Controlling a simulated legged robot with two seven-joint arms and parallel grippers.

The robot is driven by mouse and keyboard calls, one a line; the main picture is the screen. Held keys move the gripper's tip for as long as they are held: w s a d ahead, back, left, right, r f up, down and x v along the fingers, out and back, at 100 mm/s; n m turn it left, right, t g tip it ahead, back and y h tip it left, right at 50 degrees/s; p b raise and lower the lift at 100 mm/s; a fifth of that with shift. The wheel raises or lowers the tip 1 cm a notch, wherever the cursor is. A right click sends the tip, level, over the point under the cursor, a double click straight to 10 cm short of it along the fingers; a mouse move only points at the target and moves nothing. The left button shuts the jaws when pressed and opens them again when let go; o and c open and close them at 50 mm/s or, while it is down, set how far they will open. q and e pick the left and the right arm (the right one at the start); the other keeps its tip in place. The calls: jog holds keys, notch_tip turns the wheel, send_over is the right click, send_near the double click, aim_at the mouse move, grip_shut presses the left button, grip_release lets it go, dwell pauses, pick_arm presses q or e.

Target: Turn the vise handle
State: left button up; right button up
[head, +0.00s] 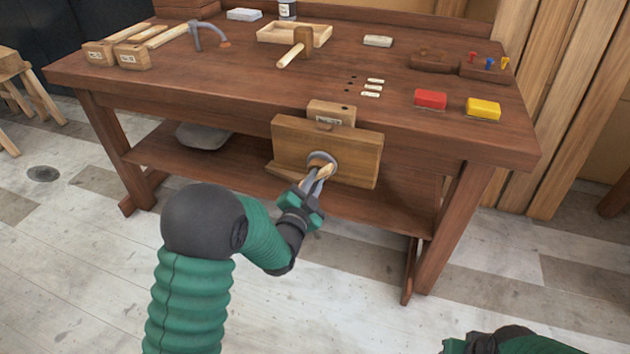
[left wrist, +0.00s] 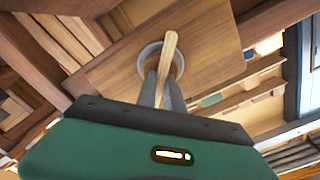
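The wooden vise (head: 352,151) is fixed to the front edge of the workbench, its broad jaw facing me. A grey round hub sits on the jaw, and the pale wooden vise handle (left wrist: 170,48) crosses in front of it, tilted slightly from upright in the left wrist view. My left gripper (head: 318,174) is at this handle. Its two grey fingers (left wrist: 163,84) lie close on either side of the handle, shut on it. The fingers and hand hide part of the handle in the head view. Of my right arm only a green and black part shows at the bottom right.
A lower shelf carries a grey object (head: 203,135). The floor in front is clear.

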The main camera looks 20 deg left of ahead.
pick_arm(q)
jog(key=shift+d+f, duration=0.1)
grip_shut()
jog(key=shift+m, duration=0.3)
jog(key=shift+d+f+m+b, duration=0.15)
jog(key=shift+m+b, duration=0.1)
jog(key=shift+m, duration=1.2)
jog(key=shift+a+f+m+b, duration=0.1)
jog(key=shift+f+m+b, duration=0.15)
jog(key=shift+m, duration=1.15)
jog(key=shift+d+f+m+b, duration=0.1)
jog(key=shift+m+b, duration=0.2)
jog(key=shift+m, duration=1.15)
jog(key=shift+s, duration=0.1)
jog(key=o, duration=0.6)
grip_release()
jog(key=shift+r, duration=0.1)
jog(key=shift+r, duration=0.1)
